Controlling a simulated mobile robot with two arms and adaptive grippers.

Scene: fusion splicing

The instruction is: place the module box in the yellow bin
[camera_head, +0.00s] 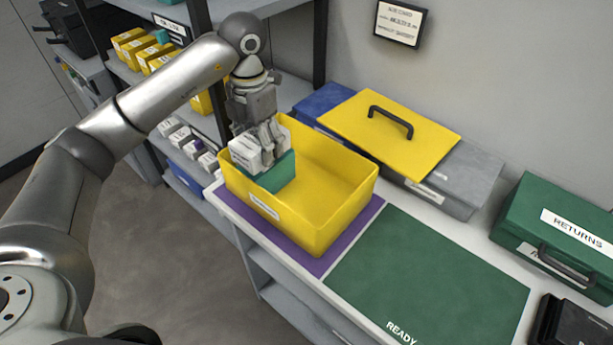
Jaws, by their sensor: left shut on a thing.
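The yellow bin (325,185) is open-topped and stands on a purple mat on the bench, with a white label on its front wall. The module box (275,176), teal with a white part on its left, is at the bin's left end. Its lower part shows within the bin's outline. I cannot tell whether it touches the bin floor. My left gripper (268,138) points down from above and is shut on the box, hiding part of its top. My right gripper is not in view.
A yellow lid (375,145) with a black handle lies on a grey case (465,180) behind the bin. A green mat (425,280) marked READY is clear. A green RETURNS case (555,235) stands at right. Shelves (120,65) with small boxes are behind my left arm.

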